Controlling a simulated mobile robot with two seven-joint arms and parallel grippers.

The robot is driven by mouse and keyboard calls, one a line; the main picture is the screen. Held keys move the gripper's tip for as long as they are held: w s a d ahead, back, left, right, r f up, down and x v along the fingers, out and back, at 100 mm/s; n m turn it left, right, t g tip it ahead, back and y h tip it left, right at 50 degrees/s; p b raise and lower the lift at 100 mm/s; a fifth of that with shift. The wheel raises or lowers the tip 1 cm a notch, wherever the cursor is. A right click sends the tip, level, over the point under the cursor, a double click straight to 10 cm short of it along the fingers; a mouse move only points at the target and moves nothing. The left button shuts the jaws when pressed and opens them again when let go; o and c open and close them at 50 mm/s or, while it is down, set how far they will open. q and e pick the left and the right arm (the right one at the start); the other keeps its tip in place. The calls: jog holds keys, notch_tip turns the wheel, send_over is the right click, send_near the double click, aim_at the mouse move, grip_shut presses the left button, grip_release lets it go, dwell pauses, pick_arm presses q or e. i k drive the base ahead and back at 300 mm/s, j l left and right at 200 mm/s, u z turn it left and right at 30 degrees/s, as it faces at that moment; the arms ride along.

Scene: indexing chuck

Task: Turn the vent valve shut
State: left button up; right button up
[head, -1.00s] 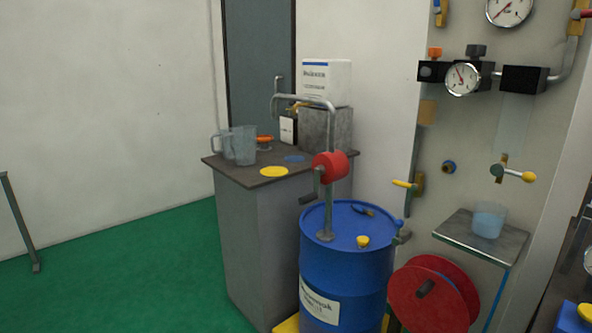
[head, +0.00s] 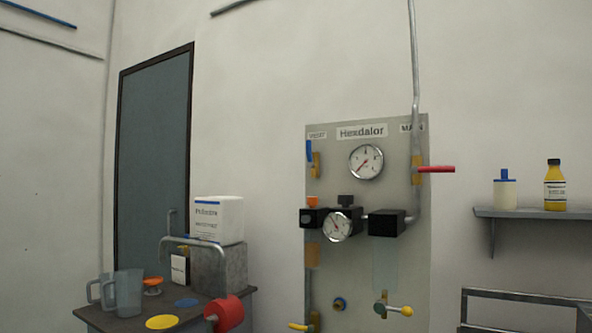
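The vent valve (head: 316,165) is at the upper left of the grey panel (head: 345,280) in the head view, under a label that appears to read VENT. It has a brass body and a blue lever (head: 309,151) that stands nearly upright, at the panel's left edge. At the upper right of the panel, under a label that seems to read MAIN, a second valve has a red lever (head: 436,169) pointing out to the right. Neither of my grippers is in view.
Two round gauges (head: 366,162) (head: 337,226) and black blocks (head: 387,223) sit on the panel. A bench (head: 106,318) with jugs stands left, a shelf (head: 530,213) with bottles right. The wall between door and panel is bare.

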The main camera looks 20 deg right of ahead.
aim_at(310, 164)
jog(key=i+j, duration=0.2)
jog(key=i, duration=0.25)
jog(key=i+j, duration=0.25)
jog(key=i, duration=0.15)
jog(key=i+j+z, duration=0.1)
jog(key=z, duration=0.35)
jog(key=i+j+z, duration=0.2)
jog(key=z, duration=0.25)
